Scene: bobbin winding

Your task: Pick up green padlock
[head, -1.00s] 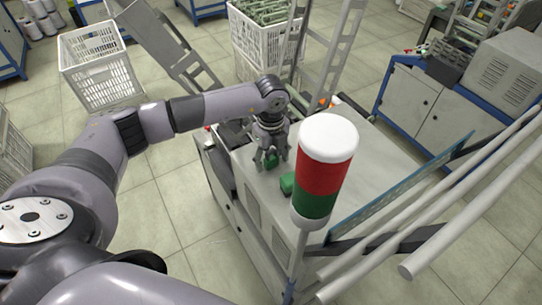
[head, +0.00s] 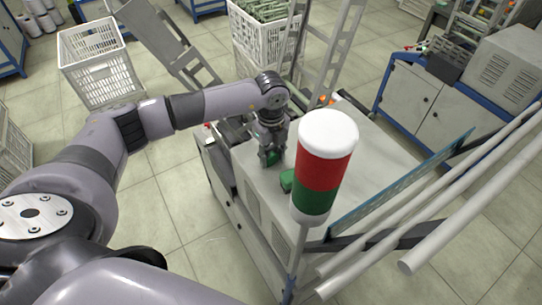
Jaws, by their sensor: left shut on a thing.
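My left gripper (head: 268,161) reaches down over the top of the grey machine cabinet (head: 252,176), left of the signal light. It is shut on a small green thing, the green padlock (head: 272,157), which is mostly hidden between the fingers. The padlock is at or just above the cabinet top; I cannot tell whether it touches. A second green object (head: 287,180) lies on the cabinet just right of and nearer than the gripper, partly hidden by the signal light. My right gripper is not in view.
A white, red and green signal light (head: 322,172) on a pole stands close to the right of the gripper. Pale rollers (head: 440,200) cross the right side. White crates (head: 97,65) stand on the floor behind. Ladder-like metal frames rise behind the cabinet.

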